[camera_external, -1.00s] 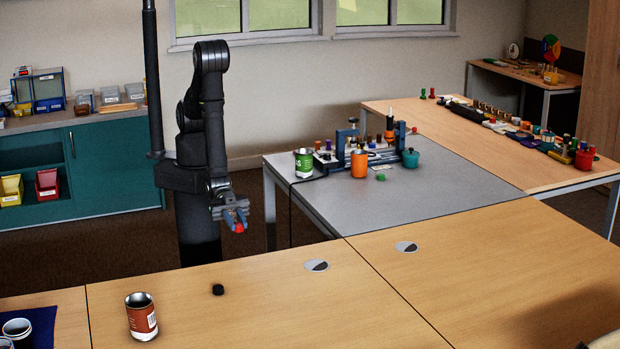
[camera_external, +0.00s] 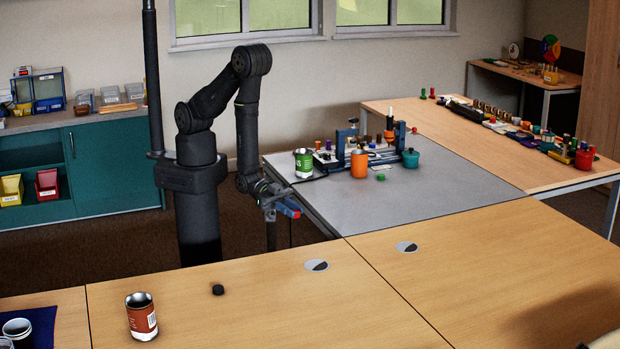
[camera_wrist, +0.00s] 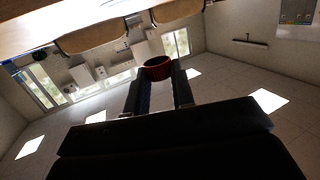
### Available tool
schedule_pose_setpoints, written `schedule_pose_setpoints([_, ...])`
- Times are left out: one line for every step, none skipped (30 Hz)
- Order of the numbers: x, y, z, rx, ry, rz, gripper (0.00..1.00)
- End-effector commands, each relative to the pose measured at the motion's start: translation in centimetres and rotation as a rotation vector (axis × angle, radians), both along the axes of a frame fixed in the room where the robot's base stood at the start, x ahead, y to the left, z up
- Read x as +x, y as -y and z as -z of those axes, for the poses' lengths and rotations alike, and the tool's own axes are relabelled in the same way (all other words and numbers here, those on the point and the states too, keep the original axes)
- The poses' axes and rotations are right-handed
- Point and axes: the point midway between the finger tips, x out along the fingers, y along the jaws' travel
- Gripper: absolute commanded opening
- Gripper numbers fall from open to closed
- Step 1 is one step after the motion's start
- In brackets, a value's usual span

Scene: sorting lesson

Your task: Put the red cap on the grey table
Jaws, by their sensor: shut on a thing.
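My gripper (camera_external: 289,208) is shut on the red cap (camera_external: 296,212) and holds it in the air at the left edge of the grey table (camera_external: 420,205). The cap is small in the external view and partly covered by the fingers. In the wrist view the red cap (camera_wrist: 158,69) sits between the two dark fingertips (camera_wrist: 158,82). The grey table has a wide bare area in its front and middle. I cannot tell the exact gap between the cap and the table edge.
At the back of the grey table stand a green can (camera_external: 304,163), an orange can (camera_external: 359,164), a blue fixture (camera_external: 340,150), a teal pot (camera_external: 410,158) and a small green piece (camera_external: 381,177). A black cap (camera_external: 218,289) and a red-brown can (camera_external: 141,316) are on the front wooden table (camera_external: 270,310).

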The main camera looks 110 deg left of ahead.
Motion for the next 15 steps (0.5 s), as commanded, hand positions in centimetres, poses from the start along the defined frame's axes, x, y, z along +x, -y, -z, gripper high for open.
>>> schedule_pose_setpoints([0.6,-2.2,0.4,0.001,-0.003,-0.042,0.00])
schedule_pose_setpoints([0.8,-3.3,0.5,0.000,-0.002,-0.065,0.00])
schedule_pose_setpoints([1.1,-4.9,0.7,0.001,-0.002,-0.094,0.00])
schedule_pose_setpoints([1.3,-6.0,0.9,0.000,-0.003,-0.115,0.00])
schedule_pose_setpoints([1.5,-7.2,1.1,0.001,-0.003,-0.139,0.00])
schedule_pose_setpoints([1.7,-8.7,1.2,0.000,-0.003,-0.168,0.00])
schedule_pose_setpoints([1.8,-9.9,1.4,0.000,-0.003,-0.189,0.00])
schedule_pose_setpoints([1.9,-10.9,1.5,0.000,-0.003,-0.210,0.00])
schedule_pose_setpoints([2.0,-12.4,1.7,0.000,-0.003,-0.238,0.00])
schedule_pose_setpoints([2.0,-13.4,1.8,0.000,-0.003,-0.258,0.00])
schedule_pose_setpoints([2.0,-14.4,2.0,-0.001,-0.003,-0.277,0.00])
schedule_pose_setpoints([2.0,-15.5,2.1,-0.001,-0.002,-0.300,0.00])
schedule_pose_setpoints([1.9,-16.4,2.2,-0.001,-0.002,-0.316,0.00])
schedule_pose_setpoints([1.9,-17.1,2.3,-0.001,-0.002,-0.330,0.00])
schedule_pose_setpoints([1.8,-18.0,2.4,-0.002,-0.002,-0.347,0.00])
